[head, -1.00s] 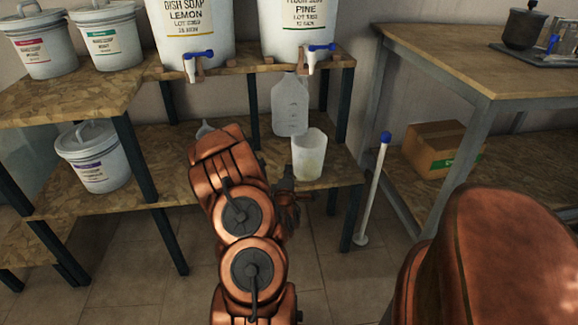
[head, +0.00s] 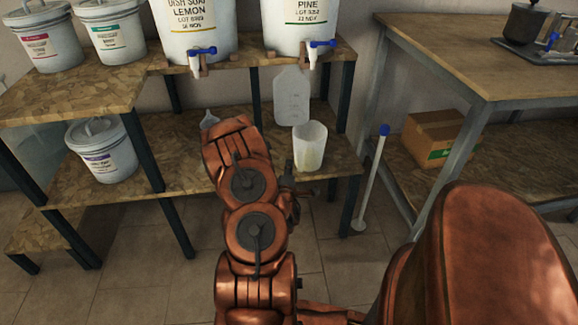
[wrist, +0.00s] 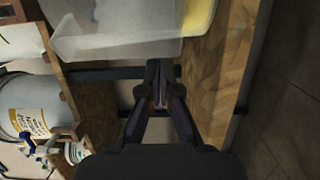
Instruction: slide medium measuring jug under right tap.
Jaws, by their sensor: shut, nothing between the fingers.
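A translucent measuring jug (head: 309,148) with a yellowish tint low down stands upright on the lower shelf. The right tap (head: 316,52), with a blue lever, is on the PINE drum above; the jug appears below it and slightly left in the head view. My gripper (wrist: 157,75) is shut and empty, with its fingertips close to the translucent jug wall (wrist: 115,32) in the wrist view. I cannot tell if they touch it. In the head view the gripper is mostly hidden by my arm, just left of the jug.
A clear bottle (head: 292,97) stands behind the jug, and a funnel (head: 209,119) lies to the left. The left tap (head: 198,57) hangs from the LEMON drum (head: 195,20). A dark shelf post (head: 351,190) and a white pole (head: 372,180) stand to the right.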

